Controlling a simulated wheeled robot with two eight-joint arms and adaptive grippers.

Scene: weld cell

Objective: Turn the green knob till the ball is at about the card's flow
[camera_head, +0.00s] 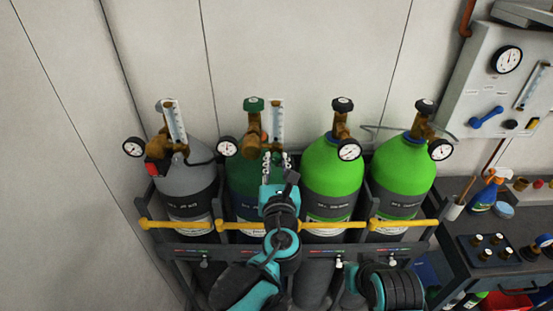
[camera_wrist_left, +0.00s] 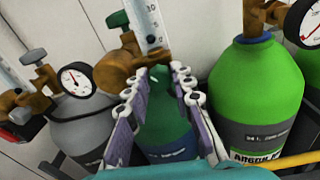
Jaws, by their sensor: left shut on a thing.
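The dark green cylinder (camera_head: 243,180) stands second from the left, with a brass regulator and an upright flow tube (camera_head: 277,122) on top. A green handwheel (camera_head: 254,104) sits on its valve; it also shows in the wrist view (camera_wrist_left: 118,19). My left gripper (camera_head: 276,158) is at the foot of the flow tube, its fingers closed in there; the wrist view shows both fingers (camera_wrist_left: 160,78) just below the tube scale (camera_wrist_left: 153,22). My right gripper is out of view.
A grey cylinder (camera_head: 186,185) with its own flow tube stands left, two bright green cylinders (camera_head: 331,170) right. Gauges (camera_head: 227,146) stick out close by. A yellow rail (camera_head: 330,225) crosses in front. A dark bench (camera_head: 475,220) with bottles is at the right.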

